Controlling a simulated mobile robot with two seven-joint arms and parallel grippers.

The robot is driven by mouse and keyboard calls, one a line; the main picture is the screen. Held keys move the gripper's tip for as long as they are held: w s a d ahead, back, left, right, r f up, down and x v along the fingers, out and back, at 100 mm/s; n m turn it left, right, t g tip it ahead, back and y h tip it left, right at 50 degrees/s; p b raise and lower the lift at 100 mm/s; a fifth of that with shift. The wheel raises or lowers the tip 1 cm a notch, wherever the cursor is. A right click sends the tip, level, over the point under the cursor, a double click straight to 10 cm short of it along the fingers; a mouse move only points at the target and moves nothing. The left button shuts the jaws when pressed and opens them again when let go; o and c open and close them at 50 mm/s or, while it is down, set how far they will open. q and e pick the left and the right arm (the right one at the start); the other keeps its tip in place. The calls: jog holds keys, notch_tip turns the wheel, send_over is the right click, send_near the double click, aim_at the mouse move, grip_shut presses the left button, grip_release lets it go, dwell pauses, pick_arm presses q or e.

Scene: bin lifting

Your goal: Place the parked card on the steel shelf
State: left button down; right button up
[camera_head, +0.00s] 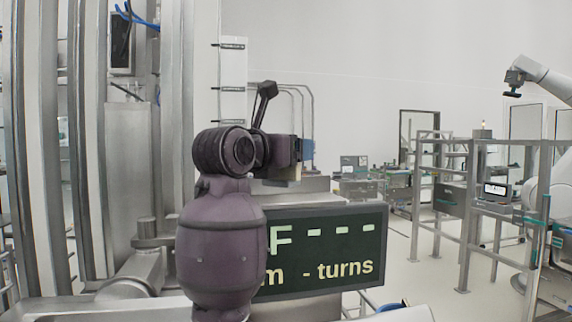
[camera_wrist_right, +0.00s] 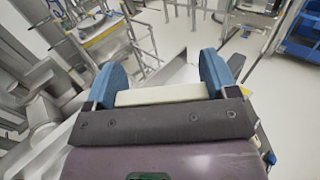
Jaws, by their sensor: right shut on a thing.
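My right gripper (camera_wrist_right: 166,80) has blue fingers and is shut on a pale cream flat piece, which I take to be the card (camera_wrist_right: 160,95). The piece spans the gap between both fingers. In the head view the purple arm rises from the bottom, and the gripper (camera_head: 306,150) is seen from behind, mostly hidden by its own wrist. A small cream edge shows beneath it. A grey steel surface (camera_head: 318,187) lies behind and below the gripper; I cannot tell whether it is the steel shelf. My left gripper is in neither view.
A dark sign (camera_head: 345,245) with pale lettering stands below the gripper to the right. Steel posts (camera_head: 135,180) fill the left side. Steel frames (camera_head: 470,200) and a white robot arm (camera_head: 545,75) stand at the right. Pale open floor (camera_head: 405,255) lies between.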

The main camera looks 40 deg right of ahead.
jog(key=shift+f, duration=1.4)
jog(key=shift+f, duration=0.25)
jog(key=o, duration=0.8)
jog(key=shift+r, duration=0.1)
jog(key=shift+o, duration=0.2)
jog(key=shift+r, duration=0.1)
jog(key=shift+a, duration=0.1)
jog(key=b+v, duration=0.1)
jog(key=v, duration=1)
jog(key=shift+a, duration=0.35)
